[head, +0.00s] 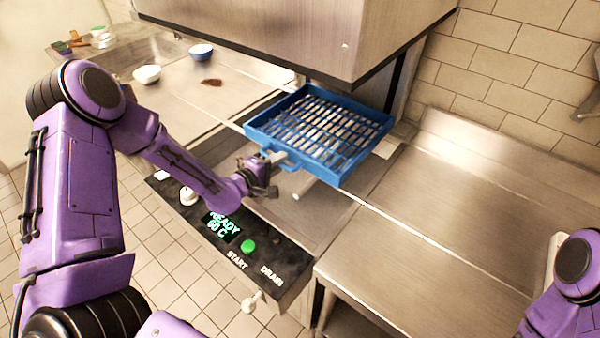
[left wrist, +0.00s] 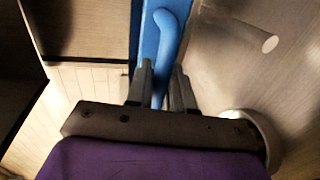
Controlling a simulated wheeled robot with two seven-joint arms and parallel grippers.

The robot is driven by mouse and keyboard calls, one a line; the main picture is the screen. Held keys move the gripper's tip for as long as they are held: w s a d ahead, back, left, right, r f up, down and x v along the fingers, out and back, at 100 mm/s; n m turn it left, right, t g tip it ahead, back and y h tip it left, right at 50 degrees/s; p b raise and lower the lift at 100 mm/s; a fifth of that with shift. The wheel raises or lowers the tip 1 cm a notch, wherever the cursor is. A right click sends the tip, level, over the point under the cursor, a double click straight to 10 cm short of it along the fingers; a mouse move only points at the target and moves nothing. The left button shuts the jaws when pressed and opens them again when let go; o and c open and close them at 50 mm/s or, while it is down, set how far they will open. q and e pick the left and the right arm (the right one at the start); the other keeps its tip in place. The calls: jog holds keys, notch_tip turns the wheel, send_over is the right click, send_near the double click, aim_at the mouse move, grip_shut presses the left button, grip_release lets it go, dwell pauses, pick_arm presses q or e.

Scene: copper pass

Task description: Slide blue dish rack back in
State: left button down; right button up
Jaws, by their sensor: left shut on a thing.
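The blue dish rack (head: 347,165) is an empty grid tray with raised walls. It lies partly under the raised steel hood, with its front part sticking out. My left gripper (head: 266,170) is at the rack's near left side, shut on its light blue handle (head: 284,162). In the left wrist view, the blue handle (left wrist: 167,45) runs down between the two fingers of my left gripper (left wrist: 161,88). In the head view, part of my right arm shows at the lower right edge, but its gripper is out of the picture.
The steel hood (head: 300,30) hangs above the rack. A control panel (head: 232,245) with a READY 60 C display is in front. A bare steel counter (head: 440,260) lies to the right.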

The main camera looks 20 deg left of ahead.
pick_arm(q)
jog(key=shift+w+a, duration=0.2)
jog(key=shift+a, duration=0.6)
jog(key=shift+w+a, duration=0.15)
jog(key=shift+a, duration=0.6)
jog(key=c, duration=1.1)
grip_release()
jog(key=shift+c, duration=0.2)
jog(key=v, duration=1)
jog(key=shift+s, duration=0.2)
